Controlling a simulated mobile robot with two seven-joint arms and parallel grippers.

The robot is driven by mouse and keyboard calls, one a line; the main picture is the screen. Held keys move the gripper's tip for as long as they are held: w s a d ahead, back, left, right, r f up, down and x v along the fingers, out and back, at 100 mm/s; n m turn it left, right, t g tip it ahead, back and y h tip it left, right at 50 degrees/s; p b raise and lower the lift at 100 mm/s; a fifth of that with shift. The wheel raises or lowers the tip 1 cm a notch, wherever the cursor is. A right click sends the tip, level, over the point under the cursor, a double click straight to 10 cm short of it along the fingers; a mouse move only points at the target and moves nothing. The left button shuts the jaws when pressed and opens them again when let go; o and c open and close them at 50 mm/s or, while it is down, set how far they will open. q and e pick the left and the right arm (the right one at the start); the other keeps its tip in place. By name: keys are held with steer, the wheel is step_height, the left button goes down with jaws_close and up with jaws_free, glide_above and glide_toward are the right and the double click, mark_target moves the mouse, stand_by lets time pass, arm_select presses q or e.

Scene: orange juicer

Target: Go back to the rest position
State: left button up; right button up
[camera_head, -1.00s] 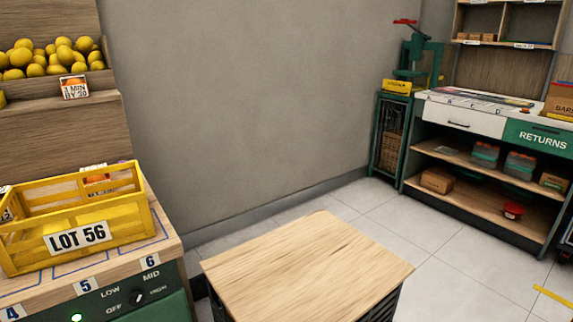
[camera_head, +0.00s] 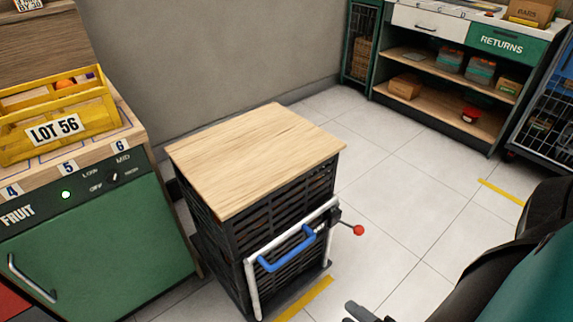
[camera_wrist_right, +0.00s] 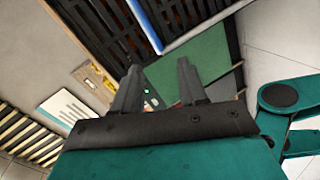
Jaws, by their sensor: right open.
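My right gripper (camera_head: 366,312) shows at the bottom edge of the head view, with my dark and teal right arm on the right side. In the right wrist view the two fingers of my right gripper (camera_wrist_right: 160,88) are apart with nothing between them. Beyond them are the dark slatted cart and a green panel. My left gripper is in neither view.
A black slatted cart (camera_head: 262,228) with a wooden top (camera_head: 255,155) and blue handle (camera_head: 287,250) stands ahead. Left is the green fruit counter (camera_head: 90,245) with a yellow LOT 56 crate (camera_head: 20,150). A returns bench (camera_head: 425,60) stands back right. Tiled floor between is clear.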

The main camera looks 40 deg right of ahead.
arm_select(q)
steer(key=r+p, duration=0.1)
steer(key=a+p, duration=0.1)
steer(key=p, duration=0.1)
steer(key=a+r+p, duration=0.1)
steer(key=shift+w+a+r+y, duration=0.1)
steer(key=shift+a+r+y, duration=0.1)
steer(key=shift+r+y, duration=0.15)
arm_select(e)
steer(key=w+a+r+m+g+y, duration=0.1)
steer(key=w+a+r+m+g, duration=0.3)
steer(key=w+a+r+m, duration=0.8)
steer(key=shift+w+m, duration=0.25)
steer(key=shift+m, duration=0.15)
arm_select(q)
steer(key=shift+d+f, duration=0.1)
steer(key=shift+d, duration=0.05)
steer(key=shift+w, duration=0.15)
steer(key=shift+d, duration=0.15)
arm_select(e)
steer(key=shift+d, duration=0.15)
